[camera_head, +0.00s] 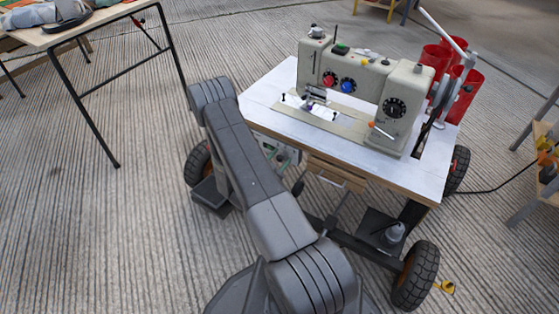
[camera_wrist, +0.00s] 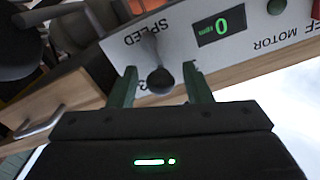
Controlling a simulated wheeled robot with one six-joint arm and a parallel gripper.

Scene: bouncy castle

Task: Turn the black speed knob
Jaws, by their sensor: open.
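The black speed knob (camera_wrist: 160,80) shows in the wrist view, rounded, with a narrow dark part reaching up toward the panel. It belongs to a light grey control panel (camera_wrist: 180,25) whose lettering, including SPEED, appears upside down. My gripper (camera_wrist: 160,74) is open, with one green finger on each side of the knob. Gaps show between the knob and both fingers; I cannot tell how far the tips reach in depth.
The panel's display (camera_wrist: 221,26) reads 0, with a green button (camera_wrist: 276,7) beside it. A wooden drawer (camera_head: 335,175) is under the white sewing table (camera_head: 265,95). The sewing machine (camera_head: 365,85) stands on top. Another table (camera_head: 75,30) is at the upper left.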

